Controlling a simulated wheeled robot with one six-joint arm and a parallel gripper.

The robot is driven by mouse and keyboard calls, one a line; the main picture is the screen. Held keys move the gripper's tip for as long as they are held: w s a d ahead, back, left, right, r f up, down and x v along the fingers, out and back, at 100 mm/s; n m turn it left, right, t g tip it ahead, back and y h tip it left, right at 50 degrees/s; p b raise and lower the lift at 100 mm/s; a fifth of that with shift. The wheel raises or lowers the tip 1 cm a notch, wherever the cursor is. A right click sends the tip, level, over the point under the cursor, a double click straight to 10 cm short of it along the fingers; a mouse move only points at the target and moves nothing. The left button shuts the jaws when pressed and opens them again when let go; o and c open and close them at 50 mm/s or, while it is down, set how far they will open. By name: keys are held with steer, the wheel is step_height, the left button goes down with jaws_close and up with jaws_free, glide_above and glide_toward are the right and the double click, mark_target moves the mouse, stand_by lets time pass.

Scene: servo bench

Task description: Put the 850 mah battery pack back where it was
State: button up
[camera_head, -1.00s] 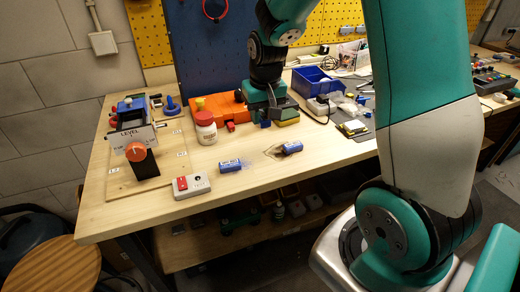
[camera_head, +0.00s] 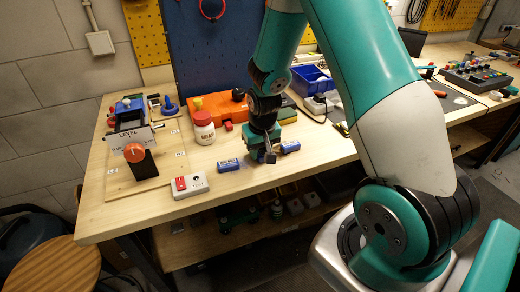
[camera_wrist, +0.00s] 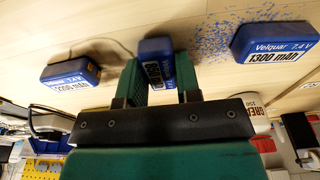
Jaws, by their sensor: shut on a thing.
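The blue battery pack (camera_wrist: 157,62) sits between the fingers of my gripper (camera_wrist: 160,72) in the wrist view. The gripper is shut on it; a finger partly covers its label, and I cannot read the whole number. In the head view my gripper (camera_head: 265,152) is low over the bench, between two other blue packs. Whether the held pack touches the bench I cannot tell. The 1300 mAh pack (camera_wrist: 272,42) lies to the right in the wrist view, and the 2200 mAh pack (camera_wrist: 71,74) lies to the left. Both are apart from the held pack.
Blue speckles (camera_wrist: 218,38) mark the wood beside the 1300 mAh pack. A white box with a red switch (camera_head: 189,186) stands near the bench's front edge. A white jar (camera_head: 204,130) and an orange case (camera_head: 220,106) stand behind. The level fixture (camera_head: 137,150) is at left.

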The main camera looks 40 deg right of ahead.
mark_target(261, 156)
steer(key=shift+f, duration=0.15)
steer(key=o, duration=1)
steer(key=shift+r, duration=0.2)
steer(key=shift+r, duration=0.25)
step_height(261, 156, up, 11)
steer(key=s, duration=0.2)
steer(key=s+a+r+n+y, duration=0.1)
steer(key=s+a+r+n, duration=0.15)
steer(key=a, duration=0.35)
steer(key=s+a+r+n+y, duration=0.2)
steer(key=s+a+r, duration=0.15)
steer(key=a, duration=0.35)
steer(key=s+a+r+n, duration=0.1)
steer(key=s+a+n, duration=0.1)
steer(key=s+a, duration=0.1)
steer(key=s+a+r+n+g+y, duration=0.1)
steer(key=s+a+r+n, duration=0.1)
steer(key=s, duration=0.4)
steer(key=s+a+r+n, duration=0.2)
steer(key=s+a, duration=0.2)
steer(key=s, duration=0.1)
steer(key=shift+a+g+y+b, duration=0.2)
steer(key=shift+g+y+b, duration=0.1)
steer(key=shift+g+y, duration=0.1)
